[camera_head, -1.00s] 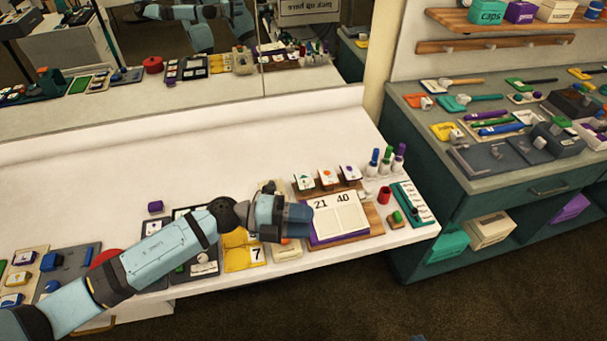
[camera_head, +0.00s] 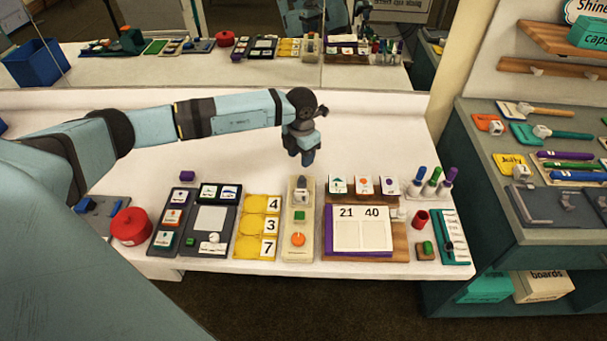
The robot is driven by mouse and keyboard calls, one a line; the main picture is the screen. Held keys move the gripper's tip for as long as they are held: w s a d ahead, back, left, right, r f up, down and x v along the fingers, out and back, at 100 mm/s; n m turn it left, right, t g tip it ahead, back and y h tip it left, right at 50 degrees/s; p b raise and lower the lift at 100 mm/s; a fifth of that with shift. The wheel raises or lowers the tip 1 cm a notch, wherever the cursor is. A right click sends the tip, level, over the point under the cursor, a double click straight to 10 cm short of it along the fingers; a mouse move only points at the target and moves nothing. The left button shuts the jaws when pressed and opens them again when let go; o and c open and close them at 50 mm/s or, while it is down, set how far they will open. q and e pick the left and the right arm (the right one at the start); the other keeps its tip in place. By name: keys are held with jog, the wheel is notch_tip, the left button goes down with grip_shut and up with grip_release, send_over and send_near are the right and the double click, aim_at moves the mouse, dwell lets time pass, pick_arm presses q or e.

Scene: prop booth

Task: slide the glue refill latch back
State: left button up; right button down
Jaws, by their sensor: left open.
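A narrow cream unit (camera_head: 298,258) stands on the white counter, with a grey part at its back, a green block (camera_head: 299,216) in the middle and an orange round knob (camera_head: 298,239) near the front. It looks like the glue station, but I see no readable label, and I cannot tell which part is the latch. My left gripper (camera_head: 307,158) hangs fingers down above the counter, just behind the cream unit and apart from it. It is open and holds nothing that I can see. My right gripper is out of view.
Yellow number cards (camera_head: 258,224) and a dark tray (camera_head: 211,220) lie left of the unit. A wooden board with a flip calendar (camera_head: 360,228) is close on its right. A red round pot (camera_head: 130,227) stands further left. A mirror runs along the back.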

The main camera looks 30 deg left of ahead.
aim_at(302, 177)
pick_arm(q)
notch_tip(302, 177, down, 9)
jog(key=shift+r+p, duration=0.15)
jog(key=shift+p, duration=0.15)
